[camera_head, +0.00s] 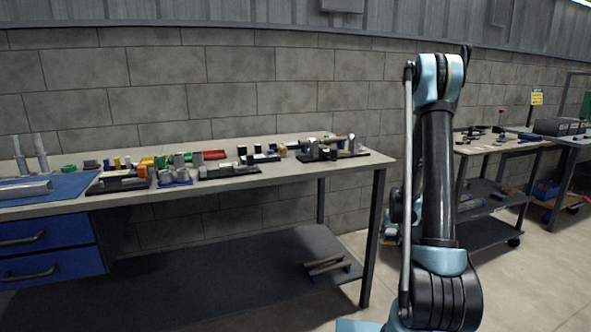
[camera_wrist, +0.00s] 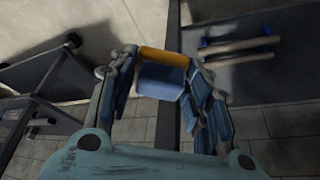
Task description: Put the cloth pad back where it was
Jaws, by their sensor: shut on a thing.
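My gripper (camera_wrist: 162,85) shows in the wrist view with its two blue-grey fingers on either side of a blue block-like piece with an orange edge, which I take to be the cloth pad (camera_wrist: 161,78). The fingers are shut on it. It is held in the air, with the floor and a dark shelf seen beyond it. In the head view my gripper is mostly hidden behind my arm, right of the long workbench (camera_head: 240,184). The pad's original place cannot be told from these frames.
The bench top holds a crowded row of small parts, black trays and a blue mat (camera_head: 70,186). Its dark lower shelf (camera_head: 235,275) carries a wooden-slatted piece (camera_head: 328,265). A wheeled cart (camera_head: 490,195) stands right of my arm. Floor lies open between them.

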